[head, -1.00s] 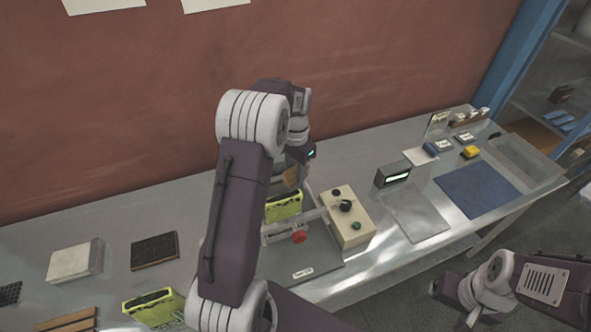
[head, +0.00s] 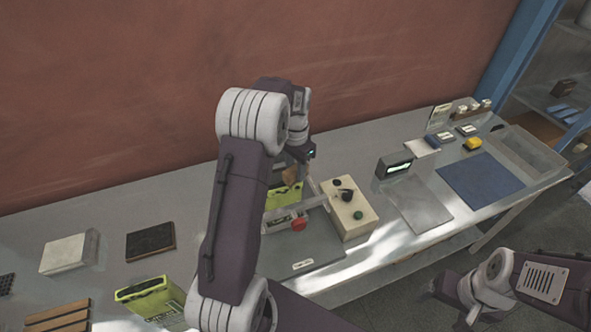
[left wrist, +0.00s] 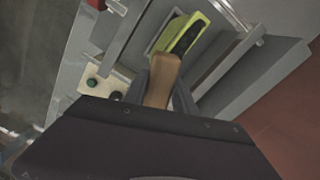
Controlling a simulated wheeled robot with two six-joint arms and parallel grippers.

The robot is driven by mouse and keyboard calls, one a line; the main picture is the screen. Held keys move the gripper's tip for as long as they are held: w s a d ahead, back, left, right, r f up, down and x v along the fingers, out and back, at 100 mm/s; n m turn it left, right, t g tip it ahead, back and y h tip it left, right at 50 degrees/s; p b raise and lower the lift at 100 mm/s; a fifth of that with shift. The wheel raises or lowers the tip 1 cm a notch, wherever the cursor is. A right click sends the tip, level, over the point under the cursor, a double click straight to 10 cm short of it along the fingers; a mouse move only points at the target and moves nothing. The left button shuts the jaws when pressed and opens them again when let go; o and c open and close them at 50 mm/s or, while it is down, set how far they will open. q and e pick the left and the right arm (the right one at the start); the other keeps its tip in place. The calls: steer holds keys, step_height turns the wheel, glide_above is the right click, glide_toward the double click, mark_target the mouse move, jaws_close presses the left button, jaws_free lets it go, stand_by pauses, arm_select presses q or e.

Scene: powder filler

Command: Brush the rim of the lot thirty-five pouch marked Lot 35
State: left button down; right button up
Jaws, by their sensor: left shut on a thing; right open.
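My left gripper (head: 297,162) is shut on a brush with a wooden handle, and the handle (left wrist: 163,72) shows between its fingers in the left wrist view. A yellow-green pouch (head: 286,196) stands in the metal station under the gripper; it also shows in the left wrist view (left wrist: 172,32). The brush's dark bristle end (left wrist: 187,37) lies over the pouch's top opening; I cannot tell whether it touches the rim. A small label (head: 303,264) sits on the station's front plate, too small to read. My right gripper is not visible, only part of its arm.
A cream control box (head: 349,208) with knobs stands right of the pouch, beside a red knob (head: 299,224). Another yellow-green pouch (head: 150,297) is at the front left. A small display (head: 395,165), a grey plate (head: 420,205) and a blue mat (head: 480,181) lie to the right.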

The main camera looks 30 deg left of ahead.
arm_select(q)
steer(key=shift+w, duration=0.15)
steer(key=shift+f, duration=0.2)
steer(key=shift+f+b, duration=0.3)
steer(key=shift+f, duration=0.05)
stand_by(0.5)
stand_by(0.7)
steer(key=shift+s, duration=0.2)
steer(key=shift+s+a, duration=0.2)
steer(key=shift+a, duration=0.05)
steer(key=shift+s+a, duration=0.55)
steer(key=shift+s, duration=0.05)
steer(key=shift+s+a, duration=0.7)
steer(key=shift+s, duration=0.1)
